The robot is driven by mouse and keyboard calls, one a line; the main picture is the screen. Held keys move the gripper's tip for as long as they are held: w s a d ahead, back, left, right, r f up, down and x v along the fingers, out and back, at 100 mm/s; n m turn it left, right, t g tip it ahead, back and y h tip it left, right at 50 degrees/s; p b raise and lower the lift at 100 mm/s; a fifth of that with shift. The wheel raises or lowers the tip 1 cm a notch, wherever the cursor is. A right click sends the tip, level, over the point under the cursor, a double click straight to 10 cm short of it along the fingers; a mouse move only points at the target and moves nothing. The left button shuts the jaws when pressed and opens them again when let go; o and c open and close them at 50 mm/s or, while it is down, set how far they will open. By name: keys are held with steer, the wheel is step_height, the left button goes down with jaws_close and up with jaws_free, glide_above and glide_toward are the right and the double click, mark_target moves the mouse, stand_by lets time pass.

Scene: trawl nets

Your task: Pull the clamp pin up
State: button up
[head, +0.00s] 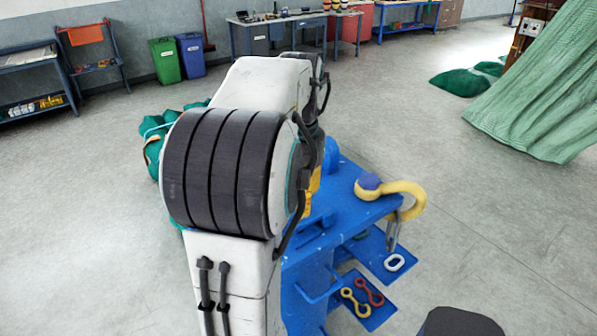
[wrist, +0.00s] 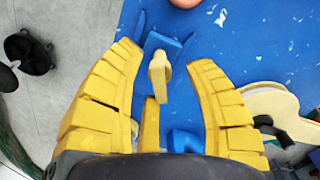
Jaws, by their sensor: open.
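A pale yellow pin-like piece (wrist: 157,72), which looks like the clamp pin, stands at a small blue clamp block (wrist: 168,44) in the wrist view. My gripper (wrist: 164,56) is open, with one yellow finger to the left of the pin and the other to its right. Neither finger appears to touch it. A second yellow upright piece (wrist: 150,125) shows nearer the palm; I cannot tell what it is. In the head view my arm hides the pin, and only a bit of yellow shows beside it above the blue bench (head: 345,203).
A yellow hook (head: 408,190) with a blue-ended ball overhangs the bench's right edge. Lower blue trays hold a white link (head: 394,263) and red and yellow fittings (head: 356,301). An orange-brown round object (wrist: 187,18) lies beyond the clamp.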

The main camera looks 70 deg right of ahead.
step_height(320, 180, up, 12)
steer(key=shift+f, duration=0.25)
stand_by(0.4)
steer(key=shift+w, duration=0.1)
stand_by(0.6)
